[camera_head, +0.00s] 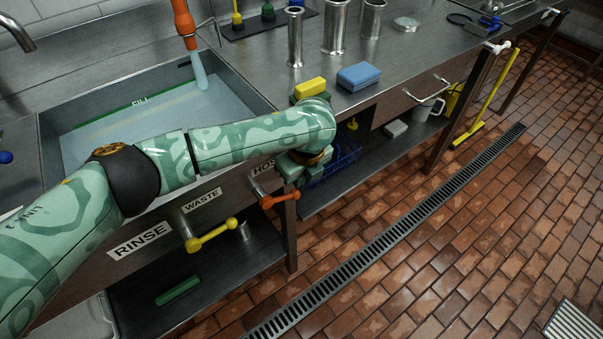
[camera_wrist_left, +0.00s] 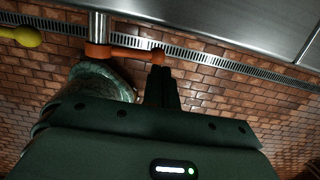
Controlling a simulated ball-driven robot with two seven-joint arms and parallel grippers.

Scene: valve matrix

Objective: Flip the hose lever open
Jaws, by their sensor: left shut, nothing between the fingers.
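The orange hose lever (camera_head: 280,198) sits on a metal stem at the sink's front panel, beside a HOSE label (camera_head: 262,168) partly hidden by my arm. My left gripper (camera_head: 297,172) is beside the lever, mostly covered by my forearm in the head view. In the wrist view its dark fingers (camera_wrist_left: 160,72) are together and empty, with tips close to the lever's end. I cannot tell whether they touch. My right gripper is out of view.
A yellow lever (camera_head: 212,235) stands left of the orange one, near the WASTE label. The sink (camera_head: 240,88) lies behind my arm. Sponges (camera_head: 358,76) and metal cylinders are on the counter. A blue rack (camera_head: 335,160) is on the shelf below. The tiled floor right is open.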

